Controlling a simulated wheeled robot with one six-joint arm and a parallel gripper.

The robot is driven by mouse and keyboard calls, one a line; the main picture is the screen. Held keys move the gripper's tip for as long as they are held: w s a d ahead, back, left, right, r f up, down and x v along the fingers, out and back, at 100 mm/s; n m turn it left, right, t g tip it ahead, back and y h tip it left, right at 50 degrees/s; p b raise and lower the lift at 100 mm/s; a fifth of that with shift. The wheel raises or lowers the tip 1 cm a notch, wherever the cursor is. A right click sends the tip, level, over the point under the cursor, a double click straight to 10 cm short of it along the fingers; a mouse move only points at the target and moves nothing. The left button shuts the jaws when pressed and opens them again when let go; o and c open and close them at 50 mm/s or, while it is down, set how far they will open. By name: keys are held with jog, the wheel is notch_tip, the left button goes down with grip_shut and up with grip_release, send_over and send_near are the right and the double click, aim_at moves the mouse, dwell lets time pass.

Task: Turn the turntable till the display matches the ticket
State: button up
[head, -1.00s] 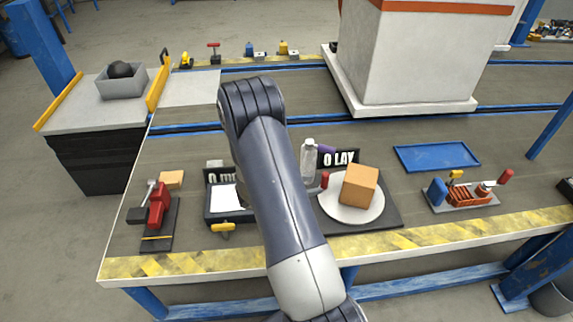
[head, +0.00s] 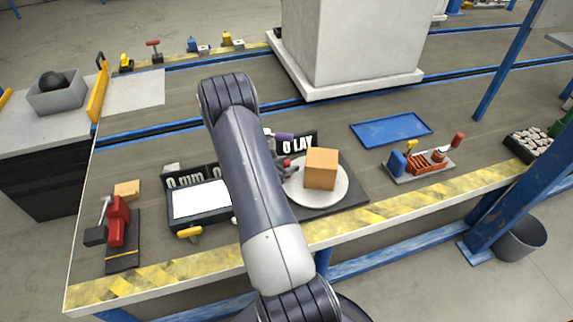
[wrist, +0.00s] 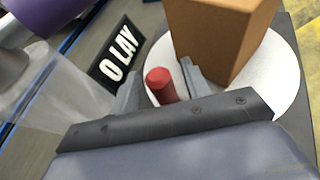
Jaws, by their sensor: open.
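The turntable, a white round disc (head: 318,200), sits on a dark base right of my arm in the head view. It also shows in the wrist view (wrist: 284,75). A tan box (head: 321,169) stands on it. A red upright handle (wrist: 162,86) is at the disc's near-left edge. My gripper (wrist: 160,92) is open, with its fingers on either side of the handle; I cannot tell whether they touch it. The display (wrist: 119,56) behind reads "0 LAY". A black-framed white panel (head: 198,200), left of my arm, shows no readable writing; I cannot tell if it is the ticket.
A purple-ended clear object (wrist: 60,95) stands close left of my gripper. A "0 mm" sign (head: 185,180) and a red clamp-like device (head: 117,222) are at left. A blue tray (head: 391,130) and a small tool rack (head: 420,163) are at right. A large white block (head: 350,50) stands behind.

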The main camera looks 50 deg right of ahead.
jog(key=shift+d, duration=0.1)
grip_shut()
dwell(0.4)
